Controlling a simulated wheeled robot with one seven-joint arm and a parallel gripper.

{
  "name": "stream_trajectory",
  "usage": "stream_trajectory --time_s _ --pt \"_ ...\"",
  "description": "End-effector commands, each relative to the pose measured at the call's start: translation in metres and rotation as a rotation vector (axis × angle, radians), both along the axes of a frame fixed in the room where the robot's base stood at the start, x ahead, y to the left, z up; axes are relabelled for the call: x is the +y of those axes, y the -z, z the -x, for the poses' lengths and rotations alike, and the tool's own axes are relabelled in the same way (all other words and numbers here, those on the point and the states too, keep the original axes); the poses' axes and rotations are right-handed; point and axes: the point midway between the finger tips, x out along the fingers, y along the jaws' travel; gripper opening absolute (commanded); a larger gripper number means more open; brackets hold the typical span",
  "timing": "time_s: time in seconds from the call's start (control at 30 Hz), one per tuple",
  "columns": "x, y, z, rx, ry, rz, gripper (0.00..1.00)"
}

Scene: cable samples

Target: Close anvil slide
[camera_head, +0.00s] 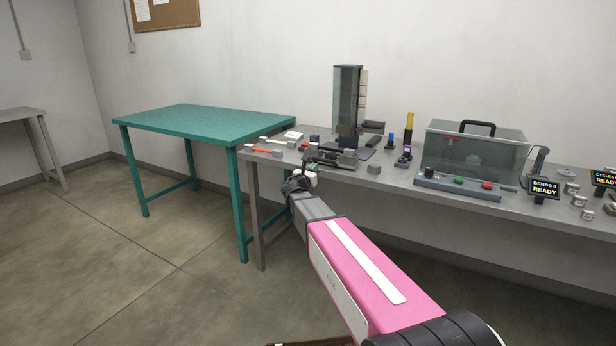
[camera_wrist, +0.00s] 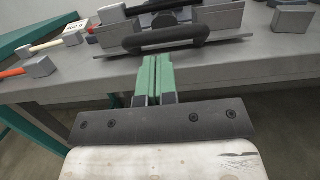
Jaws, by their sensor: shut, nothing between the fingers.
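The anvil slide appears to be the low grey block assembly with a dark bar handle (camera_wrist: 165,37) on its near side, in the wrist view. In the head view it is the low grey assembly (camera_head: 332,158) at the foot of a tall clear-walled tester (camera_head: 347,105). My gripper (camera_wrist: 153,64) has green fingertips pressed together with nothing between them. The tips point at the middle of the handle from the near side, very close to it; I cannot tell whether they touch. In the head view my wrist (camera_head: 300,184) reaches the front edge of the grey bench.
Cable pieces with grey end blocks (camera_wrist: 38,67) lie left of the slide on the grey bench (camera_head: 400,178). A loose grey block (camera_wrist: 290,20) lies to its right. A clear-covered box (camera_head: 475,155) stands further right. A green table (camera_head: 200,121) adjoins at left.

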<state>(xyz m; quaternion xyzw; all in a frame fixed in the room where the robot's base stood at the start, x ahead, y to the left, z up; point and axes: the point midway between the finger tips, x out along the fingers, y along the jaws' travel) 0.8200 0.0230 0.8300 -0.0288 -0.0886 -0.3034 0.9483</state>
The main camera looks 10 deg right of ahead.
Motion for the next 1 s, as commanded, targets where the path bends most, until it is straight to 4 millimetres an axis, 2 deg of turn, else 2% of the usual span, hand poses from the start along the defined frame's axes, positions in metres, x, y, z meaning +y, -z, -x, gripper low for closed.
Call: stream_trajectory --time_s 0.1,0.3,0.77,1.0 --pt "-0.011 -0.003 -0.017 0.0 0.001 0.0 0.0" --pt "-0.021 -0.006 -0.029 0.0 0.0 0.0 0.0" --pt "-0.023 -0.007 -0.033 0.0 0.0 -0.001 0.0" --pt "-0.042 -0.006 -0.061 0.0 0.002 -0.002 0.0"
